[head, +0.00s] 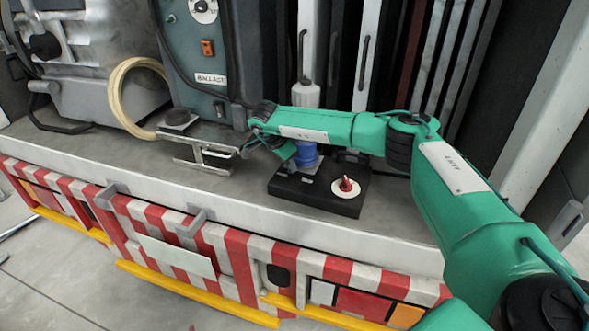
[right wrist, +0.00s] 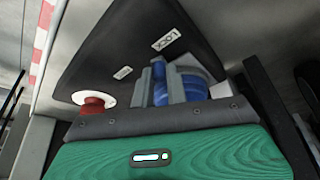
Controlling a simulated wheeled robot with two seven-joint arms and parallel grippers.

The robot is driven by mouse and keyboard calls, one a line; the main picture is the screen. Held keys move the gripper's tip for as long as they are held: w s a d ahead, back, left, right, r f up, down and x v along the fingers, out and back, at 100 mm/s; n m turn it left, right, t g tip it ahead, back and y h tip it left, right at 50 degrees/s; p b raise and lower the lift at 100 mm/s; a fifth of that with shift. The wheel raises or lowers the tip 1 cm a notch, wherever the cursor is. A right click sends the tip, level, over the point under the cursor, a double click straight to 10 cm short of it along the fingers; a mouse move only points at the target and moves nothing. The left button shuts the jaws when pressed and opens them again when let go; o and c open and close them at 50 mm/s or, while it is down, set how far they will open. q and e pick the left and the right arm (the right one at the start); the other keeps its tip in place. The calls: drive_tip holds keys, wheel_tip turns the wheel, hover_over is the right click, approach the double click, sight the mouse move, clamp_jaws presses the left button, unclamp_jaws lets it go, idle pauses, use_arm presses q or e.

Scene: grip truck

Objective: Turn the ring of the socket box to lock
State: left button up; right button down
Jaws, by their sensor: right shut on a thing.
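The socket box (head: 320,193) is a low black box on the truck's grey deck. Its blue ring (head: 306,155) stands at the back left of its top, partly hidden behind my green right arm. In the right wrist view, the blue ring (right wrist: 195,86) shows beyond the green wrist housing. My right gripper (right wrist: 168,84) is shut on the ring, with a grey finger against the blue surface. My left gripper is in neither view.
A red knob (head: 346,184) on a white disc sits on the box's front right. Left of the ring are a metal bracket (head: 205,152), a hose coil (head: 118,95) and a BALLAST cabinet (head: 205,95). White and dark uprights stand behind. The deck's front edge (head: 250,222) is clear.

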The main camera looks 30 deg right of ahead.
drive_tip(key=shift+w+a+m+g+b, duration=0.2)
drive_tip(key=shift+w+m+g+b, duration=0.15)
drive_tip(key=shift+w+m, duration=0.35)
drive_tip(key=shift+m, duration=0.3)
drive_tip(key=shift+w, duration=0.1)
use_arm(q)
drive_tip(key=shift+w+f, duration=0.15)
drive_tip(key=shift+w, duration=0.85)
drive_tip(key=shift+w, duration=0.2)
use_arm(e)
drive_tip(key=shift+r, duration=0.1)
drive_tip(key=c, duration=1.4)
unclamp_jaws()
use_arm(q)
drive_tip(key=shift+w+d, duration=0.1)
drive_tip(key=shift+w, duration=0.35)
